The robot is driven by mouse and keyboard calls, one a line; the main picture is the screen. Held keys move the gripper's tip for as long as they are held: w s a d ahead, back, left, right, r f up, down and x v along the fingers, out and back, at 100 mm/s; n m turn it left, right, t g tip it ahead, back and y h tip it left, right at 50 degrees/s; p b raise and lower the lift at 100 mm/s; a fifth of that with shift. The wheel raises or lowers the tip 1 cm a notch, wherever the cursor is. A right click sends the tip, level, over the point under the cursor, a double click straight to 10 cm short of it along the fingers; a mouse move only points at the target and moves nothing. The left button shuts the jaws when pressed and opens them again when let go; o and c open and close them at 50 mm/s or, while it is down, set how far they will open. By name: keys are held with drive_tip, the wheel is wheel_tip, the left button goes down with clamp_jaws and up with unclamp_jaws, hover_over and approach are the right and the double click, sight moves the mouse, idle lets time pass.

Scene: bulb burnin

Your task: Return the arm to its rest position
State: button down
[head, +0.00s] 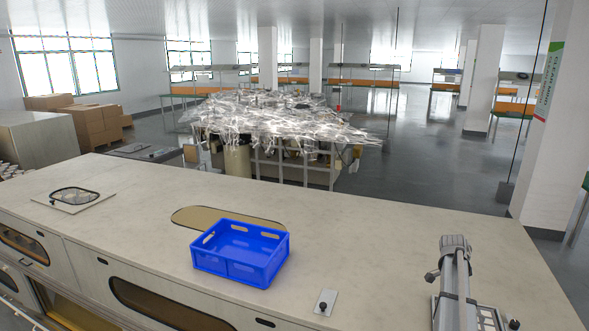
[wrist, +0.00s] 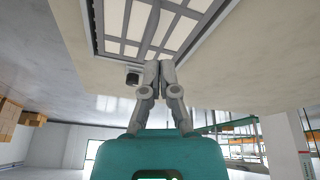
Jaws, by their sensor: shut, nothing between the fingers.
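My gripper (wrist: 160,66) shows in the wrist view with its teal body at the bottom. Its two grey fingers are shut, tips together, with nothing between them. The view looks upside down, with a pale worktop (wrist: 225,72) across the top. A dark-framed panel with a pale grid (wrist: 165,25) lies beyond the fingertips. I cannot tell the gap between tips and panel. In the head view, a grey jointed tubular part stands at the lower right, and I cannot tell surely whether it is my arm. My gripper cannot be made out there.
A blue crate (head: 240,270) stands mid-worktop (head: 400,225), looking empty. A small plate with a black knob (head: 325,302) lies right of it. A thin plate with a dark oval ring (head: 75,197) lies left. The worktop behind the crate's right side is clear. A white pillar (head: 553,125) stands beyond.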

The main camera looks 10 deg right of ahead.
drive_tip(key=w+a+n+t+y, duration=0.2)
drive_tip(key=a+n, duration=0.8)
drive_tip(key=a, duration=1.8)
drive_tip(key=s+a+f+n+y, duration=0.1)
drive_tip(key=s+a+n, duration=0.35)
drive_tip(key=a, duration=0.75)
drive_tip(key=s+a+n+y, duration=0.1)
drive_tip(key=s+a+n, duration=0.4)
drive_tip(key=a, duration=0.7)
wheel_tip(320, 180, down, 26)
drive_tip(key=s+b, duration=0.1)
drive_tip(key=b, duration=2.4)
drive_tip(key=shift+s+d+r+g, duration=0.2)
drive_tip(key=shift+r+g, duration=0.05)
drive_tip(key=shift+g, duration=0.15)
drive_tip(key=shift+n, duration=0.25)
